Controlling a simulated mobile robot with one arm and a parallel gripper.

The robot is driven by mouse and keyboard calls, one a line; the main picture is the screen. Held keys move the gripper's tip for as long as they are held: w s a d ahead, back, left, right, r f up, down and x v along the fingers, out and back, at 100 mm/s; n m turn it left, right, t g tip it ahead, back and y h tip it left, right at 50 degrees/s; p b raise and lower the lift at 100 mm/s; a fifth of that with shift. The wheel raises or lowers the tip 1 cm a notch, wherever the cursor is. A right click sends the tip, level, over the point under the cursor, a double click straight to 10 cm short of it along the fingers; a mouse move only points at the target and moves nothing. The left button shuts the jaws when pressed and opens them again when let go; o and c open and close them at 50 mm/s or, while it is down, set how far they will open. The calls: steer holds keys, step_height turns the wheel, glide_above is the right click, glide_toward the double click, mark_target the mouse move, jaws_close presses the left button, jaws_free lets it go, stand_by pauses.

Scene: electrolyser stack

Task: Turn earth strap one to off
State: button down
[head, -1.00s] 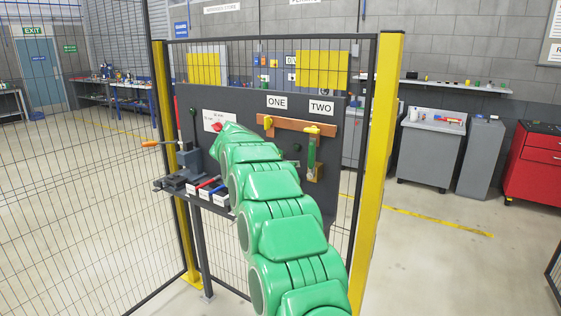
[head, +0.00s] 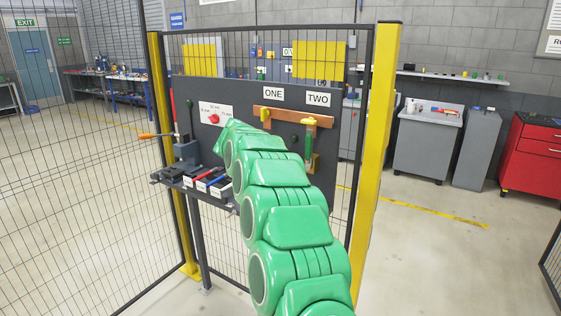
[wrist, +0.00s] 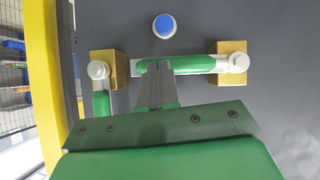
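In the head view, labels ONE (head: 273,94) and TWO (head: 318,99) sit above a copper bar (head: 291,119) on a dark panel. The green strap under TWO (head: 308,146) hangs upright from the bar to a brass block. The yellow piece under ONE (head: 265,114) has no strap visible in it; the area below is hidden by my arm. The wrist view appears upside down. There, a green strap (wrist: 190,64), apparently strap one, lies level from the right brass block (wrist: 232,49). My gripper (wrist: 156,72) overlaps its free end; I cannot tell its grip.
A blue button (wrist: 164,26) lies near the strap in the wrist view. A shelf (head: 226,204) with a vice and trays juts out left of my arm. Yellow posts (head: 380,130) and mesh fencing frame the panel closely.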

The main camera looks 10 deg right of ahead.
steer(key=shift+d+r, duration=0.1)
steer(key=shift+r, duration=0.65)
